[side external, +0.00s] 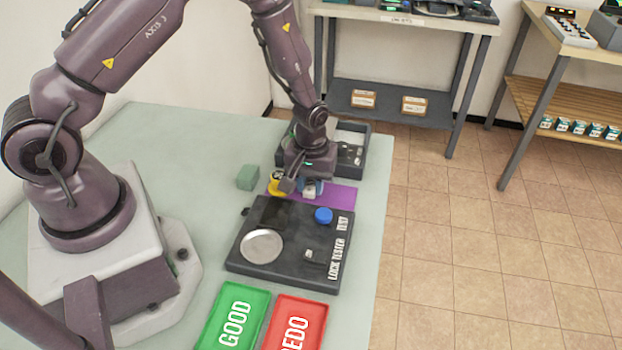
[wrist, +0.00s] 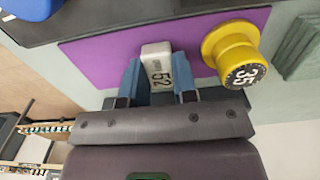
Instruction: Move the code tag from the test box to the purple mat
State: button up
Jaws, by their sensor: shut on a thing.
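The code tag (wrist: 157,58) is a small pale block marked 52. My gripper (wrist: 160,82) has its two blue fingers shut on it, one on each side. In the side view my gripper (side external: 308,190) points down over the purple mat (side external: 342,196), and the tag (side external: 310,190) shows pale below it. The mat (wrist: 95,60) lies behind the tag in the wrist view; I cannot tell whether the tag touches it. The dark test box (side external: 293,228), lettered LOCK TESTER and TEST, stands just in front of the mat.
A yellow dial lock (side external: 276,184) marked 35 stands close beside my gripper, at the mat's left end. A green block (side external: 248,177) is further left. A dark tray (side external: 352,130) stands behind. Green GOOD (side external: 222,310) and red (side external: 290,345) trays lie in front.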

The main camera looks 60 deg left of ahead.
jog(key=shift+f, duration=0.15)
jog(key=o, duration=1.2)
jog(key=shift+r, duration=3)
